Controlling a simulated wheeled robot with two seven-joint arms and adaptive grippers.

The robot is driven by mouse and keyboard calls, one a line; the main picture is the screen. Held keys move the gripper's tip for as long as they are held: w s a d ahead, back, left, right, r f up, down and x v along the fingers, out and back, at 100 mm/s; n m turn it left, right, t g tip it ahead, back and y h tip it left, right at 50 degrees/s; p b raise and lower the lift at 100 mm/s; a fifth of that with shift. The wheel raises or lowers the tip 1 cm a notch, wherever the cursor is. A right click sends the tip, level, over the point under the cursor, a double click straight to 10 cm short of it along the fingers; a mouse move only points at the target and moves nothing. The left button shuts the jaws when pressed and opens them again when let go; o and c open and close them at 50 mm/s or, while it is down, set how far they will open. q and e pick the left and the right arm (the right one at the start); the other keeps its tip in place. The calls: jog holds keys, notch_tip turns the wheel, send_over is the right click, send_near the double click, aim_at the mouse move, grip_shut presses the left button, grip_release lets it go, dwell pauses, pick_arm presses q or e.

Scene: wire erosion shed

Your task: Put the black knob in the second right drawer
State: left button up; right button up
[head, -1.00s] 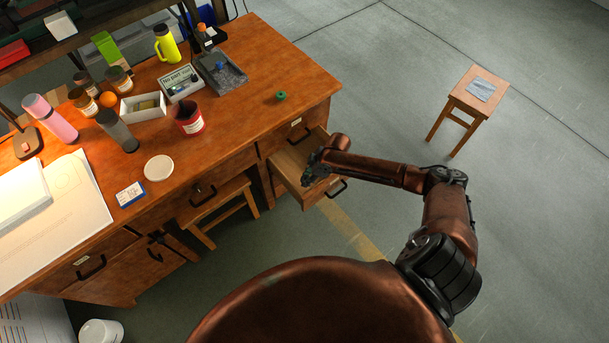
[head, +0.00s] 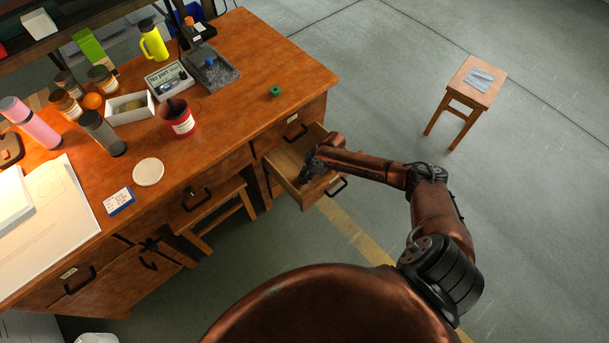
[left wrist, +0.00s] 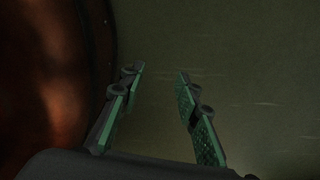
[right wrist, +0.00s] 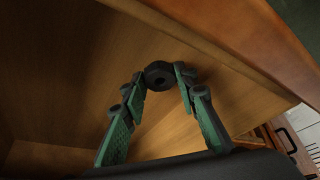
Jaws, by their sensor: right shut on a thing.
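The black knob (right wrist: 159,75) is between the fingertips of my right gripper (right wrist: 161,82) in the right wrist view. That gripper is shut on it, inside an open wooden drawer. In the head view the drawer (head: 284,160) is pulled out from the right side of the desk, below a shut drawer with a label. My right gripper (head: 308,172) reaches into it there, and the knob is too small to make out. Whether the knob touches the drawer bottom I cannot tell. My left gripper (left wrist: 160,85) is open and empty above the floor in the left wrist view.
The desk (head: 240,115) carries a green knob (head: 275,91), a red pot (head: 178,118), a grey tray (head: 215,75), jars and bottles. A wooden stool (head: 475,82) with a grey cloth stands at right. A second stool (head: 215,215) is under the desk.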

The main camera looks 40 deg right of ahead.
pick_arm(q)
jog(key=shift+w, duration=0.15)
pick_arm(e)
jog(key=shift+f, duration=0.15)
jog(key=o, duration=0.7)
jog(key=shift+c, duration=0.2)
pick_arm(q)
jog(key=shift+w, duration=0.1)
pick_arm(e)
jog(key=o, duration=0.4)
pick_arm(q)
jog(key=shift+r, duration=0.1)
pick_arm(e)
jog(key=shift+o, duration=0.2)
jog(key=p+v, duration=0.1)
jog(key=v, duration=0.2)
jog(key=shift+r, duration=0.3)
pick_arm(q)
jog(key=s+r+p, duration=0.1)
jog(key=r+p, duration=0.1)
jog(key=p, duration=0.1)
jog(key=shift+s+a+r, duration=0.2)
jog(key=shift+s+r, duration=0.1)
jog(key=shift+s, duration=0.1)
pick_arm(e)
jog(key=v, duration=0.8)
jog(key=shift+s+d+r, duration=0.15)
jog(key=shift+s+r, duration=0.05)
jog(key=shift+r, duration=0.1)
